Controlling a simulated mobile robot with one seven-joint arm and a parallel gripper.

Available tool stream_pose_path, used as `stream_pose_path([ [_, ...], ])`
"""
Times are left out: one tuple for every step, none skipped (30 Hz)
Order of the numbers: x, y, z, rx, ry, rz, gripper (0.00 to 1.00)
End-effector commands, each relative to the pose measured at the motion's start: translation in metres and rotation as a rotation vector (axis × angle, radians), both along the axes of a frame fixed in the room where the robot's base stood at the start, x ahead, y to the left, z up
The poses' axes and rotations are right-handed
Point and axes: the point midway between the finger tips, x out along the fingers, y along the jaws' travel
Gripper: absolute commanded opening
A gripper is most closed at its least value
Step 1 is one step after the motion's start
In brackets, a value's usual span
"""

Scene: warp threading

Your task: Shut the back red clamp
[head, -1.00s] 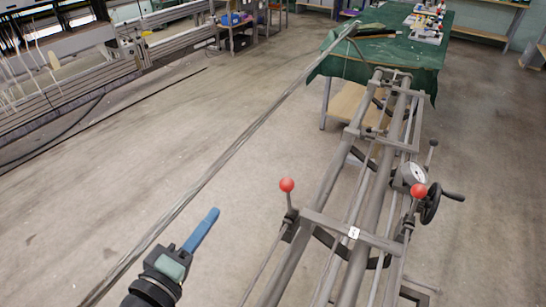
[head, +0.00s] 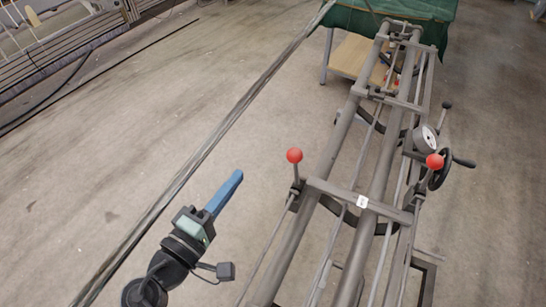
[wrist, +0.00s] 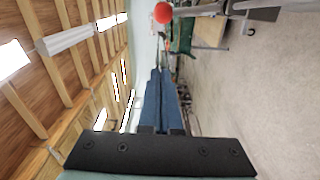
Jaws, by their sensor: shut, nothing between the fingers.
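My gripper (head: 239,174) is shut and empty, its blue fingers together and pointing up and to the right. It hangs in the air left of the grey frame (head: 375,185). A red-balled clamp lever (head: 294,156) stands nearly upright on the frame's left side, right of my fingertips and apart from them. A second red ball (head: 434,161) sits on a lever at the frame's right side. I cannot tell which is the back clamp. In the wrist view my shut fingers (wrist: 160,100) point forward, and one red ball (wrist: 162,13) shows beyond them near the top edge.
A long grey strand bundle (head: 200,150) runs diagonally left of my gripper. A gauge (head: 424,139) and a dark handwheel (head: 440,172) are on the frame's right. A green-covered table (head: 350,20) stands at the far end. Bare floor (head: 110,150) lies left.

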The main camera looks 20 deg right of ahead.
Motion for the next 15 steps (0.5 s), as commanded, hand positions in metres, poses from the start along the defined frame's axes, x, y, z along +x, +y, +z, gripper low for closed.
stream_pose_path([
  [0.007, -0.009, 0.002, -0.001, 0.000, -0.005, 0.00],
  [0.011, -0.014, 0.002, -0.001, 0.000, -0.005, 0.00],
  [0.016, -0.021, 0.002, 0.000, 0.001, -0.006, 0.00],
  [0.021, -0.026, 0.003, 0.000, 0.000, -0.005, 0.00],
  [0.025, -0.031, 0.002, 0.000, 0.001, -0.005, 0.00],
  [0.031, -0.038, 0.002, 0.001, 0.001, -0.005, 0.00],
  [0.035, -0.043, 0.002, 0.002, 0.000, -0.004, 0.00],
  [0.039, -0.048, 0.002, 0.002, 0.000, -0.005, 0.00],
  [0.044, -0.054, 0.002, 0.001, 0.001, -0.004, 0.00],
  [0.048, -0.058, 0.002, 0.001, 0.001, -0.004, 0.00],
  [0.048, -0.063, 0.002, 0.000, 0.003, -0.003, 0.00],
  [0.041, -0.068, 0.002, 0.001, 0.004, -0.004, 0.00],
  [0.038, -0.072, 0.001, 0.000, 0.004, -0.003, 0.00],
  [0.035, -0.075, 0.001, 0.000, 0.003, -0.002, 0.00],
  [0.032, -0.079, 0.000, 0.000, 0.004, -0.002, 0.00],
])
